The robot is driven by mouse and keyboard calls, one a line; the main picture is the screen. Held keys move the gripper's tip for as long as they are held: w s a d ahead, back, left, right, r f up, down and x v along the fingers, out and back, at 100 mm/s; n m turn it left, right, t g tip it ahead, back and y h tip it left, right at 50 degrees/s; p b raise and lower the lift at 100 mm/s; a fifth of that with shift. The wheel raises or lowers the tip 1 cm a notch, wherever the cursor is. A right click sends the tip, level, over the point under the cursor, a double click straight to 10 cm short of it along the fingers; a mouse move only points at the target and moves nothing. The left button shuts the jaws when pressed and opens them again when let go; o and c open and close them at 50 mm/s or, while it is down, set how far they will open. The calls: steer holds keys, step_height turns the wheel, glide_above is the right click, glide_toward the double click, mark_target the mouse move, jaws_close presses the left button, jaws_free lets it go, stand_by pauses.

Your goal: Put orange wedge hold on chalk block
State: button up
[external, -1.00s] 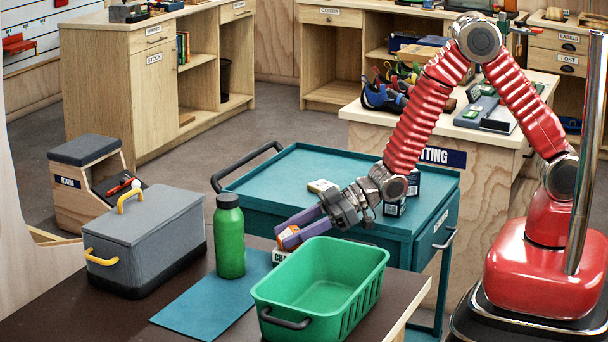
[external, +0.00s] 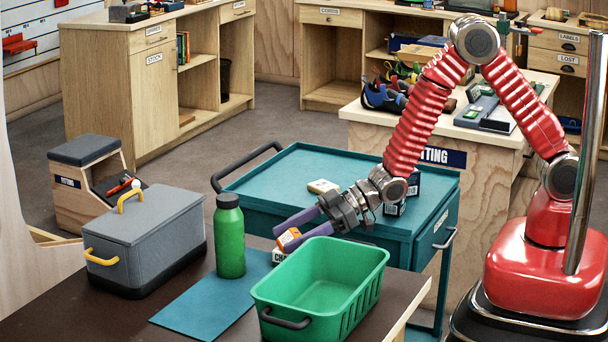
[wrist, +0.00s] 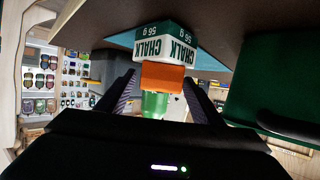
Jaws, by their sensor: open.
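The orange wedge hold (external: 289,237) sits at the fingertips of my gripper (external: 290,232), directly above the chalk block (external: 279,256). In the wrist view, which is upside down, the hold (wrist: 162,77) appears against the top of the white and green chalk block (wrist: 163,42), seemingly resting on it. My gripper (wrist: 160,80) is open, with one purple finger on each side of the hold and a visible gap to each. In the external view the green tub and a finger hide part of the block.
The green tub (external: 330,290) stands close to the right of the block. A green bottle (external: 230,240) stands to its left, near a teal mat (external: 205,310) and a grey cooler box (external: 145,240). A teal cart (external: 290,170) is behind.

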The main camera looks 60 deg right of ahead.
steer(key=shift+r, duration=0.15)
steer(key=v, duration=1.2)
stand_by(0.7)
steer(key=d+r+m+h, duration=0.2)
steer(key=d+r+h, duration=0.25)
steer(key=d, duration=0.45)
steer(key=d+r+m+h, duration=0.3)
steer(key=d+r, duration=0.2)
steer(key=d, duration=0.5)
steer(key=s+d+r+m+g+h, duration=0.1)
steer(key=s+d+r+m+g, duration=0.1)
steer(key=s, duration=0.8)
steer(key=s+d+r+m+g+h, duration=0.1)
steer(key=s+d+r+m, duration=0.1)
steer(key=s+d, duration=0.4)
steer(key=s+r, duration=0.1)
steer(key=s, duration=0.3)
steer(key=shift+s+r+g, duration=0.35)
steer(key=shift+r+g, duration=0.05)
